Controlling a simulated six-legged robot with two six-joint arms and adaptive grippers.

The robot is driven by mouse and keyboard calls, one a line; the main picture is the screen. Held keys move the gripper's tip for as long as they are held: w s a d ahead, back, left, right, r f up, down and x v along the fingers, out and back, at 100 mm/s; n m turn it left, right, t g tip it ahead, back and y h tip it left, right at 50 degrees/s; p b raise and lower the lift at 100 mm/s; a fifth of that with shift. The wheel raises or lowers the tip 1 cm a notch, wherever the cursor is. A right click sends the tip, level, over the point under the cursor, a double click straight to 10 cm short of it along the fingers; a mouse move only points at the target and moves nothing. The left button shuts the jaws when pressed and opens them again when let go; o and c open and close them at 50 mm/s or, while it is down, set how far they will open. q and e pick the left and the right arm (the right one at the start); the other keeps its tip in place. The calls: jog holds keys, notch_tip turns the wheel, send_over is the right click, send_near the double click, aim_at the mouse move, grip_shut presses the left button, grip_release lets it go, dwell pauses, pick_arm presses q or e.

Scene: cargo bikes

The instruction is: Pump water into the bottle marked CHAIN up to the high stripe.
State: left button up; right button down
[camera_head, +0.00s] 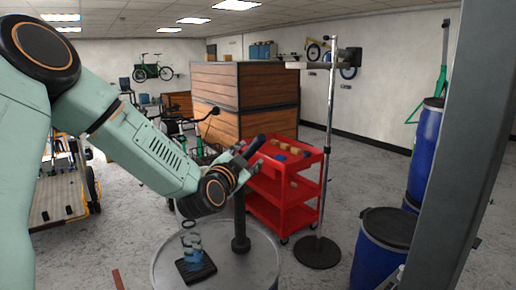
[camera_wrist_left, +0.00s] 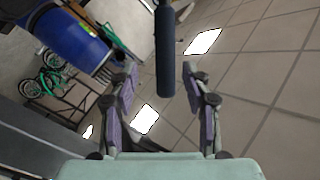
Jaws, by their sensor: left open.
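A clear bottle with blue on it (camera_head: 192,243) stands upright on a black pad (camera_head: 197,270) on a round grey drum top (camera_head: 165,262). Its marking and water level are too small to read. A dark ring shows at its top. A black pump post (camera_head: 240,225) stands right of it, its upper part partly hidden by my left arm. My left gripper (camera_head: 245,158) is above the post, beside a dark bar that looks like the pump handle. In the left wrist view the gripper (camera_wrist_left: 160,72) is open, with the dark bar (camera_wrist_left: 165,45) between its fingers; contact is not clear.
A red trolley (camera_head: 285,183) stands behind the drum, with small items on top. A pole on a round black base (camera_head: 318,253) stands right of it. Blue barrels (camera_head: 382,247) and a grey pillar (camera_head: 455,150) are at the right. Wooden crates (camera_head: 243,85) stand behind.

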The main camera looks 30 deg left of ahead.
aim_at(252, 151)
pick_arm(q)
jog(key=w+a, duration=0.2)
jog(key=shift+w+a+r, duration=0.1)
jog(key=shift+w+r, duration=0.05)
jog(key=shift+w, duration=0.25)
jog(key=x, duration=0.4)
jog(key=shift+w+d+f+p, duration=0.1)
jog(key=shift+d+f+p, duration=0.15)
jog(key=shift+d+p, duration=0.25)
jog(key=shift+a, duration=0.1)
jog(key=shift+s+a+r, duration=0.2)
jog(key=shift+s+a, duration=0.05)
jog(key=shift+s, duration=0.25)
jog(key=shift+w+d+f, duration=0.1)
jog(key=shift+w+d, duration=0.25)
jog(key=shift+w, duration=0.1)
jog(key=c, duration=0.4)
jog(key=shift+c, duration=1)
jog(key=shift+a+f, duration=0.1)
jog(key=shift+a, duration=0.1)
jog(key=c, duration=0.3)
jog(key=shift+d, duration=0.1)
grip_shut()
